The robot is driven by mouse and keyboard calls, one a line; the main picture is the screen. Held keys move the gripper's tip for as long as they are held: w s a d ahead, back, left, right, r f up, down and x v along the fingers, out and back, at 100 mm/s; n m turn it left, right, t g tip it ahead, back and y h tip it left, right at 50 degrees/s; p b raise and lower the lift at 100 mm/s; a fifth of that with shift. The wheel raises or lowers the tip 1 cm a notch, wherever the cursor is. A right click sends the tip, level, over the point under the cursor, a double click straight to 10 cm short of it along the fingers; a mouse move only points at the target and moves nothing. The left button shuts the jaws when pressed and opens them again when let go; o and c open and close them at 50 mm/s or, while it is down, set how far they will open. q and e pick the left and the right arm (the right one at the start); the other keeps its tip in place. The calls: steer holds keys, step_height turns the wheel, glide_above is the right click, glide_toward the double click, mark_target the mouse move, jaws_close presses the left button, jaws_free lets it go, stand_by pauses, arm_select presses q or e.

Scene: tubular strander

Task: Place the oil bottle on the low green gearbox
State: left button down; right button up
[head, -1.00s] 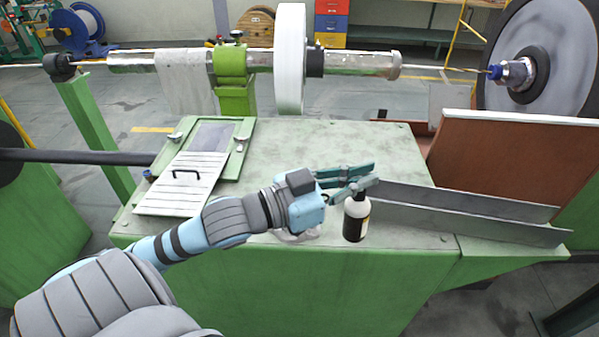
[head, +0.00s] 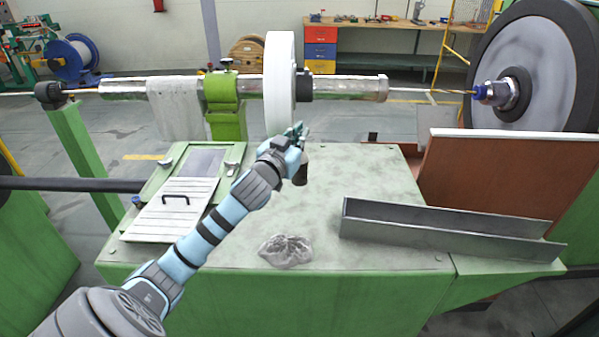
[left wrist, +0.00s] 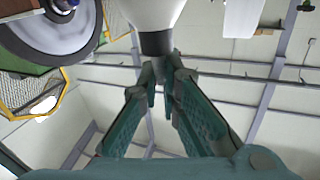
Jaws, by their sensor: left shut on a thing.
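The oil bottle (head: 301,172) shows its dark lower body under my left gripper (head: 297,133) in the head view; the gripper and wrist hide its upper part. My left gripper is shut on the bottle's top end. In the left wrist view, the bottle's pale shoulder (left wrist: 152,12) and dark neck show beyond the fingers (left wrist: 160,82). The low green gearbox (head: 345,185) is the broad box with a worn pale-green top. The bottle appears over its far middle part; I cannot tell whether it touches the top. My right gripper is not in view.
A crumpled clear bag (head: 286,250) lies near the front edge. A grey metal channel (head: 440,230) lies at the right, before a brown panel (head: 490,180). A hatch with a handle (head: 172,210) is at the left. A white wheel (head: 280,85) stands behind.

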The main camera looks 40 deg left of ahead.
arm_select(q)
steer(key=f, duration=0.3)
steer(key=w+f, duration=0.1)
steer(key=f, duration=0.2)
steer(key=shift+w+a+b, duration=0.1)
steer(key=shift+a+b, duration=0.05)
steer(key=shift+b, duration=0.2)
steer(key=shift+s+f+b, duration=0.2)
steer(key=shift+f, duration=0.45)
steer(key=shift+s+f+b, duration=0.15)
steer(key=shift+f, duration=0.45)
steer(key=c, duration=1.8)
jaws_free()
steer(key=shift+w+f, duration=0.1)
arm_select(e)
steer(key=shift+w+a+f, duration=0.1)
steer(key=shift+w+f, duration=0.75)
arm_select(q)
steer(key=v, duration=1.2)
steer(key=shift+b, duration=0.35)
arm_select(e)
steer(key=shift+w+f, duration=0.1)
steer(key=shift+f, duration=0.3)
